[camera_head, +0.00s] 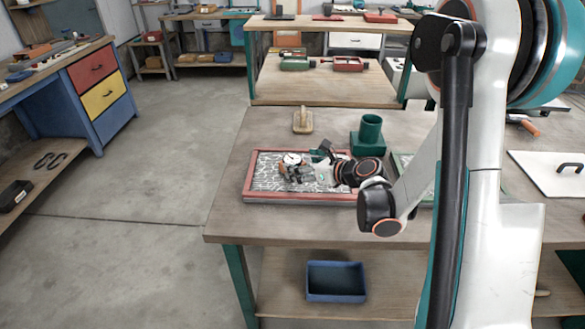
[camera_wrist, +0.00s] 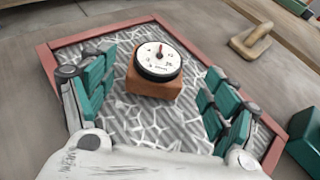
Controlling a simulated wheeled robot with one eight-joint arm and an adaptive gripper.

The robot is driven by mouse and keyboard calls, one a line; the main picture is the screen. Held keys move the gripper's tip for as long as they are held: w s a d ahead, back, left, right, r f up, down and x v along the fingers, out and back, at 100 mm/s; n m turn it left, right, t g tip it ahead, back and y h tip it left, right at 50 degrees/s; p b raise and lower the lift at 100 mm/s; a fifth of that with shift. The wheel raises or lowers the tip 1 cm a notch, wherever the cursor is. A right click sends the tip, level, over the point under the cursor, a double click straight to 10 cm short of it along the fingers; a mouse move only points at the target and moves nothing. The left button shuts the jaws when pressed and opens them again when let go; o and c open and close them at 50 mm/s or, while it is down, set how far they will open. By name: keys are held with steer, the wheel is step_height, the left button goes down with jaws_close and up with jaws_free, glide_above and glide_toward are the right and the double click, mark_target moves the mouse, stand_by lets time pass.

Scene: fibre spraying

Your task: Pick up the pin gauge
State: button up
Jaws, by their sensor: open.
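The pin gauge (camera_wrist: 156,71) has a round white dial with a red needle and a black rim, set on an orange-brown block. In the wrist view it sits over the patterned panel, ahead of my gripper (camera_wrist: 155,98), between the lines of its two fingers. The fingers have teal pads and stand wide apart with nothing between their tips that touches them. In the head view the gauge (camera_head: 291,159) shows at the left of my gripper (camera_head: 300,171), above the tray's left part. The gripper partly hides the block there.
The red-framed tray (camera_head: 250,178) holds the grey patterned panel and lies on the wooden table (camera_head: 228,205). A wooden-handled tool (camera_head: 303,122) and a green cup-shaped holder (camera_head: 370,130) stand behind it. A blue bin (camera_head: 336,281) is on the lower shelf.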

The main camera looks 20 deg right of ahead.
mark_target(292, 162)
steer(key=b+x, duration=0.1)
steer(key=x, duration=0.3)
steer(key=shift+a+f+b, duration=0.2)
steer(key=shift+f+b, duration=0.05)
steer(key=shift+b, duration=0.15)
steer(key=shift+w+a+f, duration=0.1)
steer(key=shift+w+a, duration=0.05)
steer(key=shift+w, duration=0.15)
steer(key=c, duration=1.4)
